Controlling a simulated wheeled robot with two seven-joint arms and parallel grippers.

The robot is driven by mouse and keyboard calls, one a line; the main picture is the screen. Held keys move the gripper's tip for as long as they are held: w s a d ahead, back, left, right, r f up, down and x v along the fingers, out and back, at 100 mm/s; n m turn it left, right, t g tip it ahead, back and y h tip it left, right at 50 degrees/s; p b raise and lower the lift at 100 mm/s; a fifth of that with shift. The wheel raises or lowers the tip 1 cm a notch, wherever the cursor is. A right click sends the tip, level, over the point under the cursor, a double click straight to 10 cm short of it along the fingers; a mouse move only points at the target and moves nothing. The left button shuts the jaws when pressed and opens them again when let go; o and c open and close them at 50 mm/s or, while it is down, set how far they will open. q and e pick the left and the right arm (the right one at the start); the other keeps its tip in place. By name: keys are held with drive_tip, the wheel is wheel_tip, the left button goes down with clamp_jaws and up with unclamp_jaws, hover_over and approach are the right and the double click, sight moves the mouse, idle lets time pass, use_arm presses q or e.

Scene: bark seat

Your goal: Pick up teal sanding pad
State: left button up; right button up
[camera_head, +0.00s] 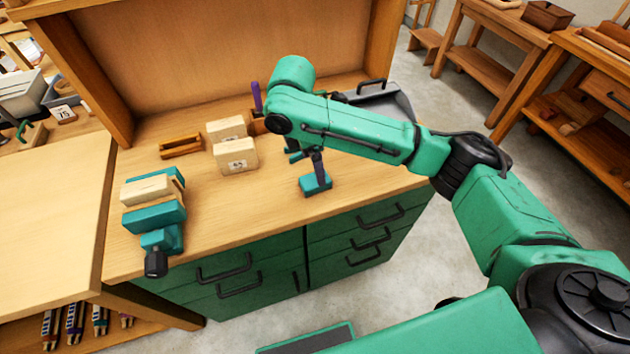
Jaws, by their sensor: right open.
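The teal sanding pad (314,186) is a small teal block lying on the wooden bench top (218,197), near its front edge. My right arm reaches in from the right. My right gripper (316,169) points down directly over the pad and is open. Its fingers are small and partly hidden behind my forearm, and I cannot tell whether they touch the pad or straddle it. My left gripper is not in view.
A teal vise (158,239) with a pale wood block stands at the bench's left end. Two pale numbered blocks (236,156) and a brown wooden tray (181,146) sit behind. A grey metal pan (394,103) is at the back right. The bench around the pad's left is clear.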

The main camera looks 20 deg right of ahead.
drive_tip(key=f, duration=0.1)
drive_tip(key=f+p, duration=0.1)
drive_tip(key=f, duration=0.3)
drive_tip(key=shift+w+d+f, duration=0.25)
drive_tip(key=shift+w+d, duration=0.05)
drive_tip(key=shift+f, duration=0.25)
drive_tip(key=shift+c, duration=0.3)
drive_tip(key=c, duration=1.4)
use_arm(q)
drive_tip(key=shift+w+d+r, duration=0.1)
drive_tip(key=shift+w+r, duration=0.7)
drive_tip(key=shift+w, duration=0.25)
use_arm(e)
drive_tip(key=shift+c, duration=0.3)
wheel_tip(320, 180, up, 10)
use_arm(q)
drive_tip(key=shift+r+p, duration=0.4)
drive_tip(key=shift+p, duration=0.2)
use_arm(e)
wheel_tip(320, 180, up, 10)
hover_over(315, 179)
drive_tip(key=shift+a, duration=0.1)
